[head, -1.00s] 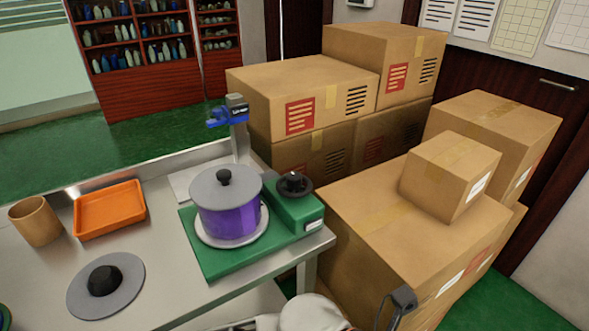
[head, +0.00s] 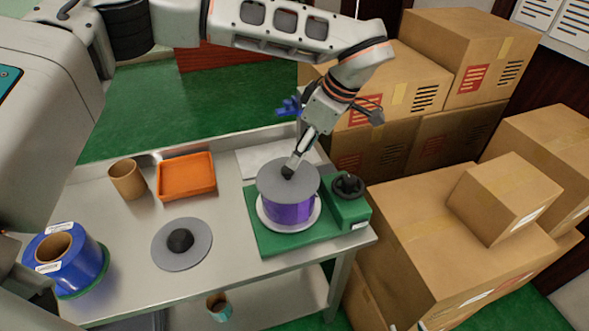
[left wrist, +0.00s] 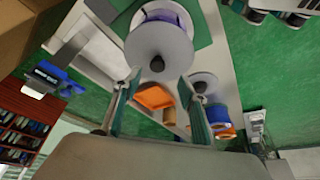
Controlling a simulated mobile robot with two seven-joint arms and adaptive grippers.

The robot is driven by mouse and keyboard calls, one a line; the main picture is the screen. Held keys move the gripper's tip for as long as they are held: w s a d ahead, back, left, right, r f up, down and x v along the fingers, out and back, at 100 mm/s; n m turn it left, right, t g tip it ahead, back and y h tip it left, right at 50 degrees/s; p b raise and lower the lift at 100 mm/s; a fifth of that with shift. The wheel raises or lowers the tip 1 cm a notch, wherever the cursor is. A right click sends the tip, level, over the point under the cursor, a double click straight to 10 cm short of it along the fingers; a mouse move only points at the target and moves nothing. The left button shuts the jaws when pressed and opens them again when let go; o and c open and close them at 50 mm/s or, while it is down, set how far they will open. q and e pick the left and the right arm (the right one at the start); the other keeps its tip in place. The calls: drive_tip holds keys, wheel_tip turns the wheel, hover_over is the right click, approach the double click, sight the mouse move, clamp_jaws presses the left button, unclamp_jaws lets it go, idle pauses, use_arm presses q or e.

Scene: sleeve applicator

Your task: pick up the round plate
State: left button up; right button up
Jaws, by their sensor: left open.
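A round grey plate with a black knob (head: 271,179) lies on top of a purple spool (head: 291,211). The plate also shows in the left wrist view (left wrist: 143,42). Another round grey plate with a black knob (head: 166,256) lies flat on the table; it is beyond my fingers in the left wrist view. My left gripper (head: 296,160) points down over the spool plate, its tips overlapping the knob in the head view. In the left wrist view, its fingers (left wrist: 161,80) are apart and empty, with the knob ahead of them. My right gripper is not seen.
The purple spool stands on a green base with a dark dial (head: 347,187). An orange tray (head: 186,176), a brown cup (head: 127,179) and a blue roll (head: 72,262) stand on the steel table. Cardboard boxes (head: 450,225) stand close on the right.

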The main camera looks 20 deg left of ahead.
sight(288, 169)
use_arm(q)
drive_tip(key=shift+w+a+p+x, duration=0.15)
drive_tip(key=shift+p+x, duration=0.1)
drive_tip(key=shift+x, duration=1.65)
drive_tip(key=shift+w+a+p+x, duration=0.15)
drive_tip(key=shift+p+x, duration=0.1)
drive_tip(key=shift+x, duration=1.65)
drive_tip(key=shift+d+r, duration=0.1)
drive_tip(key=shift+r, duration=0.05)
clamp_jaws()
